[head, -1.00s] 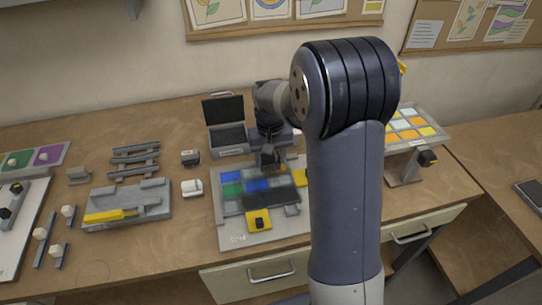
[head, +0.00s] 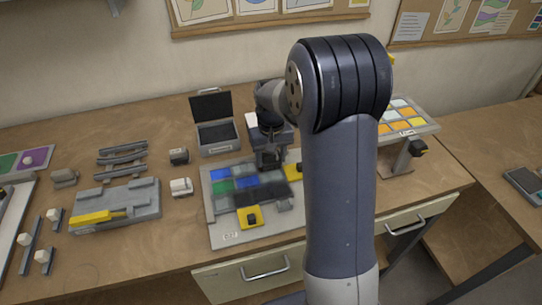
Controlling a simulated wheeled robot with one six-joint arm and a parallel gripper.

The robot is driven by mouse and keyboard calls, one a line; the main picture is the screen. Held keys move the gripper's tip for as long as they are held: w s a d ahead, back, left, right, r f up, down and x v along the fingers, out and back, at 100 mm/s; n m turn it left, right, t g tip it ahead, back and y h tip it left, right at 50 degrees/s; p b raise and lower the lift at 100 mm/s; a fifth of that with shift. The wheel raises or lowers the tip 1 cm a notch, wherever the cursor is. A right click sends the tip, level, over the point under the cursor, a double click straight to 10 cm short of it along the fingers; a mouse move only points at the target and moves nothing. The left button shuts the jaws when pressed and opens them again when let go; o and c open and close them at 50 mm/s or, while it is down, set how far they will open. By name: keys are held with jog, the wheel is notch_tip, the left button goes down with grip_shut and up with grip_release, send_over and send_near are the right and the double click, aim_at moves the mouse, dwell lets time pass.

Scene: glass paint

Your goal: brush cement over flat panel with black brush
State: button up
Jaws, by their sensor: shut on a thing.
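The flat panel (head: 222,223) is a light grey board on the table with blue, green and dark grey tiles on it. My gripper (head: 268,162) points down over the panel's back part, close above the tiles. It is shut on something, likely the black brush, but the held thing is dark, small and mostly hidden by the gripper. I cannot tell whether it touches the tiles. A yellow block with a black knob (head: 250,217) sits at the panel's front. My forearm hides the panel's right side.
An open black-lidded case (head: 216,137) stands behind the panel. A grey tray with a yellow tool (head: 140,203), small blocks (head: 181,187) and dark racks (head: 122,160) lie to the left. A colour-sample stand (head: 400,125) is at right.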

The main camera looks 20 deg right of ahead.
jog(key=shift+f, duration=0.35)
jog(key=shift+a, duration=0.1)
jog(key=shift+a, duration=1.45)
jog(key=shift+r, duration=0.1)
jog(key=shift+r+p, duration=1.5)
jog(key=shift+r, duration=0.5)
